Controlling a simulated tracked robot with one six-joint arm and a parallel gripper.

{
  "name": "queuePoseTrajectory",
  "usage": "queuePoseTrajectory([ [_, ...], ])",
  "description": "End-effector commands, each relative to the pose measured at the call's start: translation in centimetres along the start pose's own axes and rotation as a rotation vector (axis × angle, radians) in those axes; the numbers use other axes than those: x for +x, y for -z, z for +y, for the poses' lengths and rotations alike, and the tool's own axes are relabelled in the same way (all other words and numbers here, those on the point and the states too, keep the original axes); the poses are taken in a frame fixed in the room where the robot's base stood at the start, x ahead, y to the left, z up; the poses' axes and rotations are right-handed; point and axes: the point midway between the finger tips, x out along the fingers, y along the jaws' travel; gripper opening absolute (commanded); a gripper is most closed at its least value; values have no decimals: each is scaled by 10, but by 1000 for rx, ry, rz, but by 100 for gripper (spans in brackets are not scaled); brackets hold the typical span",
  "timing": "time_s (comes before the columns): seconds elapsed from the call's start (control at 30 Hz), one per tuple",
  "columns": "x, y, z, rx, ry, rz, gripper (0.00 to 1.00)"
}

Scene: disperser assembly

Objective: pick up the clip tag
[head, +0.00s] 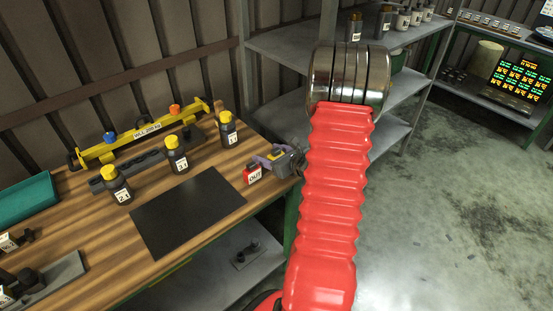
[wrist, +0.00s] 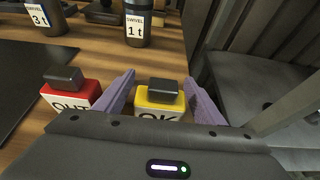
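Two block-shaped tags with dark clips on top stand on the wooden bench. The yellow tag marked OK (wrist: 158,99) is between the two purple fingers of my gripper (wrist: 160,88), one on each side. The fingers look open around it; I cannot tell whether they touch it. The tag's lower part is hidden by the gripper body. The red tag marked OUT (wrist: 72,95) stands just left of the left finger. In the head view the red tag (head: 253,174) is left of my gripper (head: 270,158), at the bench's right end.
Dark bottles with yellow caps, labelled SWIVEL, stand behind the tags, one of them (head: 228,129) closest. A black mat (head: 188,211) lies left of the tags. A yellow beam (head: 145,133) lies at the back. Grey metal shelves (head: 290,45) stand right of the bench.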

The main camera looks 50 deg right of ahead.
Motion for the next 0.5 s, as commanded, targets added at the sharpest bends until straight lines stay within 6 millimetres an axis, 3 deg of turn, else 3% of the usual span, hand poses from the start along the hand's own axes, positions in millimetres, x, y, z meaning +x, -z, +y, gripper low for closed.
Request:
queuePoseTrajectory([
  [0.5,0,0,0,0,0,0,26],
])
